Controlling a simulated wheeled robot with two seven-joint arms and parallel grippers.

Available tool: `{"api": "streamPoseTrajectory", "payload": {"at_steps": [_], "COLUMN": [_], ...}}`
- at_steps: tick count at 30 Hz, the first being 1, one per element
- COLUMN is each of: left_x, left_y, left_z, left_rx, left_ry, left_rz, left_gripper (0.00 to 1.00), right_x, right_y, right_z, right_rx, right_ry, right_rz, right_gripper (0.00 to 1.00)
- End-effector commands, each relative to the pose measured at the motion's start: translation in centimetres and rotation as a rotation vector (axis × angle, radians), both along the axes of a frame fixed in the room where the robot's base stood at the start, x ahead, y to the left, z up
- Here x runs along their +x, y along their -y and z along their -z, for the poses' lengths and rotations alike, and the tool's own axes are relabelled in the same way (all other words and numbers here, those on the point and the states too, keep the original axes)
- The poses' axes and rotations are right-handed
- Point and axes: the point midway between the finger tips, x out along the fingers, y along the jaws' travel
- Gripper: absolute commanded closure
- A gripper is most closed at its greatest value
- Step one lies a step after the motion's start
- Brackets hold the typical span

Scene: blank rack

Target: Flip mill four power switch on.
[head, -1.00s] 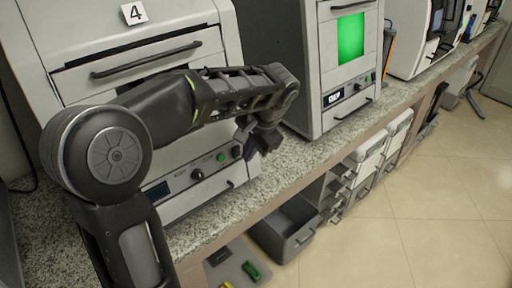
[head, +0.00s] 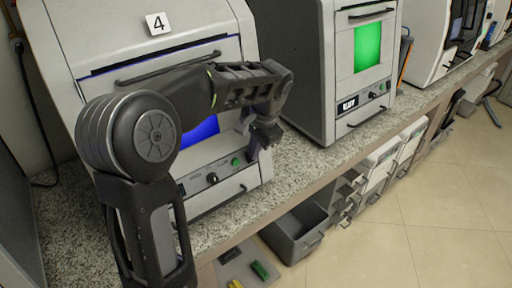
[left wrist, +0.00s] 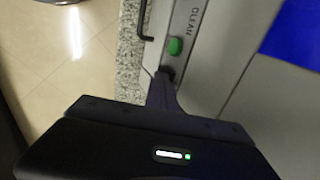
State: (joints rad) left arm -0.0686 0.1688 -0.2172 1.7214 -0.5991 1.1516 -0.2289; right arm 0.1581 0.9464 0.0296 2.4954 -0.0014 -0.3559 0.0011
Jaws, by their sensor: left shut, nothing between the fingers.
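Mill four (head: 70,45) is the pale grey machine with the number 4 label (head: 159,23) on top. Its window (head: 203,130) glows blue, partly hidden by my left arm; blue also shows in the left wrist view (left wrist: 295,32). Its lower front carries a dark knob (head: 212,178) and a green button (head: 236,161), which the left wrist view shows beside the word CLEAN (left wrist: 175,46). My left gripper (head: 254,152) is shut and empty at the panel's right end, its tips (left wrist: 165,76) at the black power switch. The tips hide most of the switch; I cannot tell its position or whether they touch.
A second machine with a green window (head: 372,47) stands to the right on the speckled counter (head: 300,158). More machines line the counter's far end. The tiled floor at right is clear.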

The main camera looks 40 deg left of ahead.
Motion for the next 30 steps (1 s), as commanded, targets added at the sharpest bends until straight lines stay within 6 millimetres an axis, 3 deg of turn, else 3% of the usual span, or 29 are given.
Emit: {"api": "streamPoseTrajectory", "payload": {"at_steps": [30], "left_x": [0.0], "left_y": [0.0], "left_z": [-1.5], "left_rx": [0.001], "left_ry": [0.000], "left_rz": [-0.001], "left_gripper": [1.00], "right_x": [0.0], "right_y": [0.0], "right_z": [-1.4], "right_rx": [0.000], "right_ry": [-0.001], "right_rz": [0.001], "right_gripper": [0.69]}}
